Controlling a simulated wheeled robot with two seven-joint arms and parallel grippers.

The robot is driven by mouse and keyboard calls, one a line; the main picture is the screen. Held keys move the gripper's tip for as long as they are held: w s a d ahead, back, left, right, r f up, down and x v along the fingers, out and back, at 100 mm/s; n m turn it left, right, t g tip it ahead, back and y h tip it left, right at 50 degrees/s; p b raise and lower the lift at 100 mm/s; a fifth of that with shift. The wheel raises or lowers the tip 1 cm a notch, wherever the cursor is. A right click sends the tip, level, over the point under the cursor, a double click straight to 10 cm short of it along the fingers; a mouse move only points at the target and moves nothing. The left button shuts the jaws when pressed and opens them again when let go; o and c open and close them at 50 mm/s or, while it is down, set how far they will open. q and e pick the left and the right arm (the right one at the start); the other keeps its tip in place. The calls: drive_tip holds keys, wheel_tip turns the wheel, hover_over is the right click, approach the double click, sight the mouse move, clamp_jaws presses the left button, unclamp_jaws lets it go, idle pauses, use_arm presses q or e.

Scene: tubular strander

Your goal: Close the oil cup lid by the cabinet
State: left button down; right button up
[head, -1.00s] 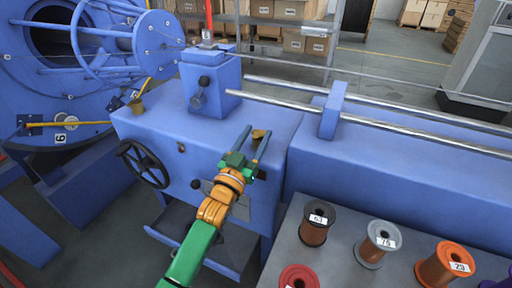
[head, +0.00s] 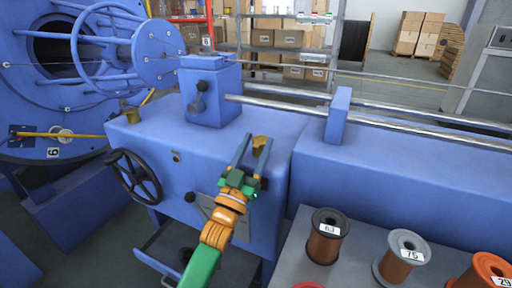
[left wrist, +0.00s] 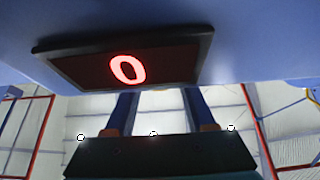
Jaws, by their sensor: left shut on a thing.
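A small brass oil cup (head: 261,142) stands on top of the blue cabinet (head: 210,150) near its front edge. Its lid cannot be told clearly from the cup body. My left gripper (head: 256,141) reaches up to it from the front, with the brass part at its fingertips. It is shut on that part, and the fingers stand some way apart. In the left wrist view the two fingers (left wrist: 160,105) run up behind a dark display plate, and a small yellowish bit shows between them. Another brass cup (head: 130,110) sits at the cabinet's left corner. My right gripper is out of view.
A black handwheel (head: 134,176) and knobs stick out of the cabinet front. The dark display (left wrist: 130,65) shows a red 0. A grey table with several spools (head: 327,236) stands at lower right. Steel rods (head: 280,106) run right from the blue block.

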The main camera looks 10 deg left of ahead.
use_arm(q)
drive_tip(key=shift+c, duration=1.2)
unclamp_jaws()
drive_tip(key=v, duration=0.7)
drive_tip(key=shift+f, duration=0.1)
